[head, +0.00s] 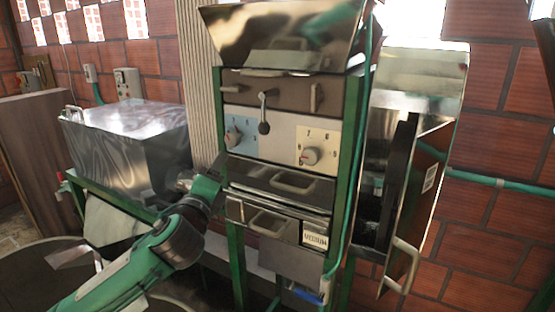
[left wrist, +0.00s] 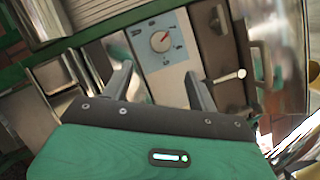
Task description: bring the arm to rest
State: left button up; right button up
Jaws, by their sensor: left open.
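My left arm comes in from the lower left in the head view, and my left gripper (head: 207,187) is by the left front edge of the pulper machine (head: 278,130). In the left wrist view the two fingers of my left gripper (left wrist: 162,80) stand wide apart with nothing between them. Behind them is the machine's light panel with a dial (left wrist: 160,41) and a lever with a white knob (left wrist: 241,74). Whether the fingers touch the machine cannot be told. My right gripper does not show in either view.
A metal tank (head: 130,150) stands at left. An open metal elevator housing (head: 412,170) stands at right. A brick wall (head: 497,110) closes the back.

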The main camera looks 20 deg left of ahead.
pick_arm(q)
jog(key=s+d+f+n+g+h, duration=0.1)
jog(key=s+d+f+n+g, duration=0.15)
jog(key=f, duration=0.65)
jog(key=s+d+f+n+g, duration=0.2)
jog(key=s+f+n+g, duration=0.15)
jog(key=f, duration=0.55)
jog(key=s+d+f+n+g+h, duration=0.1)
jog(key=s+d+f+n+g, duration=0.2)
jog(key=f, duration=0.6)
jog(key=s+d+f+n+g+h, duration=0.2)
jog(key=s+d+f+n+g, duration=0.25)
jog(key=s+f, duration=0.45)
jog(key=s+d+f+n+g+h, duration=0.1)
jog(key=s+d+f+n+g, duration=0.3)
jog(key=s+f, duration=0.5)
notch_tip(320, 180, down, 29)
jog(key=s+b, duration=0.1)
jog(key=s, duration=0.2)
jog(key=s+a+f, duration=0.1)
jog(key=s+f, duration=0.8)
jog(key=f, duration=0.1)
jog(key=s+a+f+g+b, duration=0.1)
jog(key=s+a+f, duration=0.1)
jog(key=s+f, duration=0.7)
jog(key=shift+s+a+f+n, duration=0.25)
jog(key=shift+f+n, duration=0.1)
jog(key=shift+f, duration=0.25)
